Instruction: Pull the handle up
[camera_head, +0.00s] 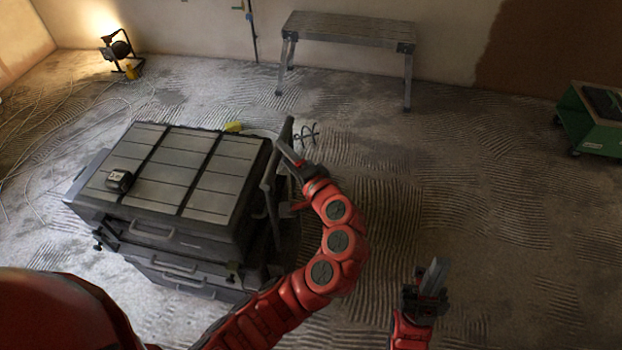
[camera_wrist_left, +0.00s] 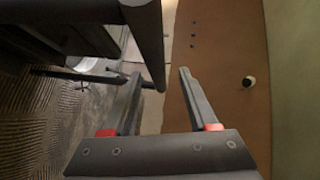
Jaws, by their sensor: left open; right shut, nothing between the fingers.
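The handle (camera_head: 269,192) is a dark bar frame on the right side of a black tool chest (camera_head: 146,230). In the left wrist view the handle's bar (camera_wrist_left: 146,45) comes down from the top, and its lower end shows in the gap between the fingertips, nearer the left finger. My left gripper (camera_head: 288,153) is at the upper part of the handle, open; it also shows in the left wrist view (camera_wrist_left: 160,74). I cannot tell whether a finger touches the bar. My right gripper (camera_head: 435,272) is shut and empty, away from the chest.
A small black device (camera_head: 119,180) lies on the chest's slatted top. A metal work bench (camera_head: 350,30) stands by the back wall. A lit work lamp (camera_head: 117,48) is at the far left, a green box (camera_head: 592,122) at the right.

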